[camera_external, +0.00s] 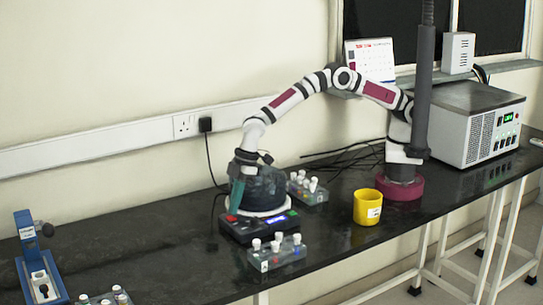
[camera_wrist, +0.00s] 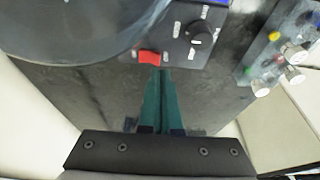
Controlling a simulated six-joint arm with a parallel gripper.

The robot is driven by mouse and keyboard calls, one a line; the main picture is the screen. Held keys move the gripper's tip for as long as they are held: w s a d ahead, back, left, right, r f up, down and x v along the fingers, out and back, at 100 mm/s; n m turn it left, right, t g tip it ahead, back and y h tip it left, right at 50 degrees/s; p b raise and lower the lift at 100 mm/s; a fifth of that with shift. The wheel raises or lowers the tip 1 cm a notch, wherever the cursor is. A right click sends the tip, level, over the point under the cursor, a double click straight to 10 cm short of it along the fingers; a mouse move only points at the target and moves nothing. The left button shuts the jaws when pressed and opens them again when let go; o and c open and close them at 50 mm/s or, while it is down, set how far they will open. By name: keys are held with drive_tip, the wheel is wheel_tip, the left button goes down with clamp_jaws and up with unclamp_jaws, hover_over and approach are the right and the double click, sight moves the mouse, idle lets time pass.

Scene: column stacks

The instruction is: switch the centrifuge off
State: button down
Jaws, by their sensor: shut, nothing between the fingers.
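The centrifuge (camera_external: 262,188) stands on the black bench, with a dark round lid and a front panel with a lit blue display (camera_external: 276,219). Its red switch (camera_external: 231,218) is at the panel's left end; the wrist view also shows the red switch (camera_wrist: 149,57), next to a black knob (camera_wrist: 201,34). My gripper (camera_external: 235,207) is at the left side of the centrifuge, pointing down above the red switch. Its teal fingers are together and empty. In the wrist view the fingertips (camera_wrist: 162,70) end close beside the red switch. I cannot tell whether they touch it.
A tube rack (camera_external: 277,254) stands in front of the centrifuge and another (camera_external: 308,188) behind it to the right. A yellow mug (camera_external: 367,207) is further right. A blue device (camera_external: 40,265) is at the far left. The bench between it and the centrifuge is mostly clear.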

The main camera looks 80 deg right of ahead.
sight(235, 220)
drive_tip(key=shift+f, duration=1)
idle(0.5)
drive_tip(key=shift+r, duration=2.55)
